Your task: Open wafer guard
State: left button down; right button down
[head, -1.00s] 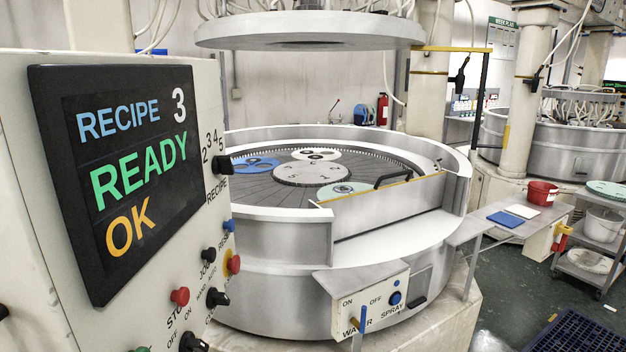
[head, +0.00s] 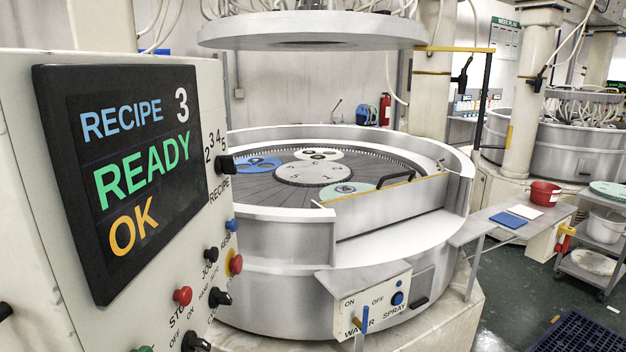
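The wafer guard appears to be the grey panel (head: 390,207) with a yellow top edge, in the front right of the round lapping machine's rim. It stands upright across the gap in the rim, so it looks closed. A black handle (head: 395,178) sits at its top edge. Behind it lies the lapping plate (head: 290,200) with a numbered disc (head: 314,173) in the middle and blue, white and green carriers around it. Neither of my grippers is in view.
A control panel (head: 30,215) with a screen reading RECIPE 3, READY, OK fills the near left. A raised round plate (head: 310,30) hangs above.

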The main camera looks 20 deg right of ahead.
aim_at(359, 214)
jog(key=i+l+u, duration=0.1)
jog(key=l, duration=0.8)
jog(key=i+l+u, duration=0.1)
jog(key=l, duration=0.75)
jog(key=i+l+u, duration=0.1)
jog(key=l, duration=0.8)
jog(key=i, duration=0.05)
